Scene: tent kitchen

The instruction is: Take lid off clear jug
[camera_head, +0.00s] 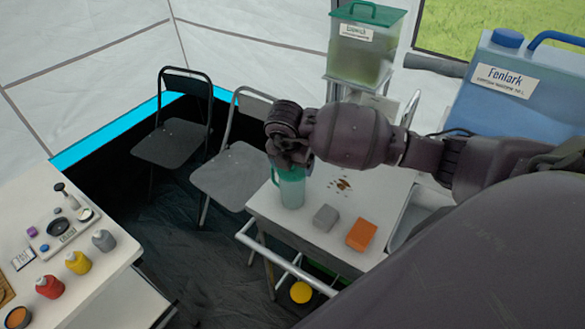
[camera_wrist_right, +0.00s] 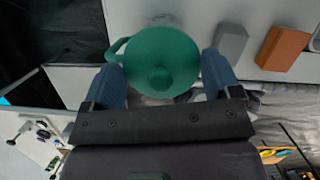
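The clear jug (camera_head: 292,192), with a green handle, stands upright on the white table (camera_head: 328,255). Its green lid (camera_wrist_right: 165,52) has a round knob (camera_wrist_right: 160,78) and fills the middle of the right wrist view. In the head view my right gripper (camera_head: 289,158) is directly over the jug top and hides most of the lid. In the wrist view my right gripper (camera_wrist_right: 163,72) has its two blue fingers wide apart, one on each side of the lid. I cannot tell whether they touch it. My left gripper is not in view.
A grey block (camera_head: 325,218) and an orange block (camera_head: 361,234) lie right of the jug. Brown crumbs (camera_head: 342,185) lie behind them. A large green-lidded dispenser (camera_head: 362,50) and a blue container (camera_head: 500,95) stand behind. Folding chairs (camera_head: 230,175) are to the left.

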